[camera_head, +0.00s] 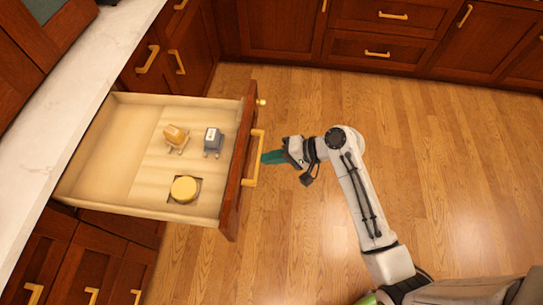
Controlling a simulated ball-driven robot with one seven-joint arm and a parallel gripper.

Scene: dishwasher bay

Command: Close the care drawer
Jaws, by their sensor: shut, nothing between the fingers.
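The care drawer (120,130) is pulled far out from the cabinet on the left. Its inside is pale wood, and its dark red-brown front (239,165) carries a gold bar handle (254,158). My gripper (266,157) has teal fingers and is shut and empty. Its fingertips point left at the handle and lie just to its right in the picture. I cannot tell whether they touch it. Inside the drawer are an orange-tan item (175,135), a grey-blue item (212,141) and a round yellow item (185,188).
A white countertop (60,110) runs above the drawer along the left. Wooden cabinets (365,40) with gold handles line the back. More cabinet fronts (100,265) stand below the drawer. The wood floor (470,170) to the right is clear.

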